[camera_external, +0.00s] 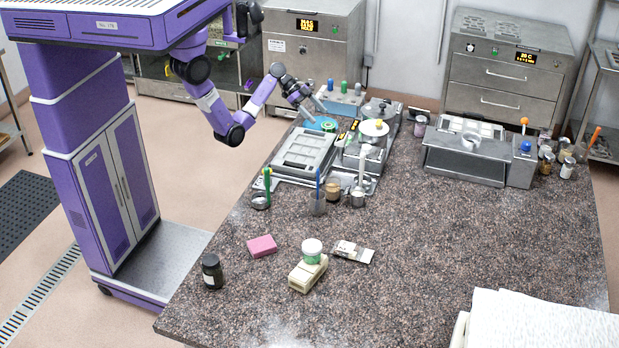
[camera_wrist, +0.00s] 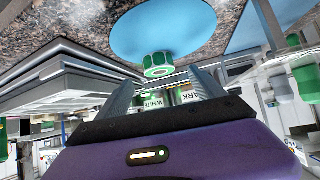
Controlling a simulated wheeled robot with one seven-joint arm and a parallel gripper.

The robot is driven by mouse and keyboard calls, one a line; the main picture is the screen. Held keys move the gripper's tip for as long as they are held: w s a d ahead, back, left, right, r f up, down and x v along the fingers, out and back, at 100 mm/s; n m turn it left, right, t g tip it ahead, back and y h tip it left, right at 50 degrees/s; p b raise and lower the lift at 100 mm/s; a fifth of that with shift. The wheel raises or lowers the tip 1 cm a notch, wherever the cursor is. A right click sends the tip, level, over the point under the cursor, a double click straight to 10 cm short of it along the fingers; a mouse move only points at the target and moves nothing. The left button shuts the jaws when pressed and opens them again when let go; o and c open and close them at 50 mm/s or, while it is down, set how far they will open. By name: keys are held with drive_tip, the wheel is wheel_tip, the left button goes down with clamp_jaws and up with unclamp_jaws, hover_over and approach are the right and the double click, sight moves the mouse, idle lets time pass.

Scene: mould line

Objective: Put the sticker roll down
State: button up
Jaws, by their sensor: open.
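The sticker roll, a small green and white ring, sits on a round blue mat (camera_external: 312,123) at the back left of the counter. In the wrist view the roll (camera_wrist: 158,66) shows against the blue disc (camera_wrist: 190,22), just beyond the fingertips. My gripper (camera_external: 318,109) reaches down from the left, beside and a little above the roll. In the wrist view my gripper (camera_wrist: 165,82) has its two fingers apart with nothing clamped between them. Labels reading WHITE and DARK show between the fingers farther back. Whether a finger touches the roll cannot be told.
A grey mould tray (camera_external: 303,150) lies just in front of the mat. A machine with a white round top (camera_external: 374,128) stands to the right. Several coloured knobs or caps (camera_external: 344,87) are behind. A pink block (camera_external: 262,246) lies nearer; the counter's right middle is clear.

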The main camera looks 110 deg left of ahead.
sight(328, 125)
drive_tip(key=x, duration=0.3)
drive_tip(key=p+x, duration=0.1)
drive_tip(key=x, duration=0.2)
drive_tip(key=shift+w+d+r, duration=0.2)
drive_tip(key=shift+r, duration=0.05)
drive_tip(key=shift+w+f+p, duration=0.3)
drive_tip(key=shift+w+f, duration=0.2)
drive_tip(key=shift+w, duration=0.05)
drive_tip(key=shift+c, duration=0.5)
drive_tip(key=c, duration=1.5)
drive_tip(key=shift+o, duration=0.2)
drive_tip(key=shift+r, duration=0.1)
wheel_tip(328, 125, up, 20)
drive_tip(key=b, duration=0.1)
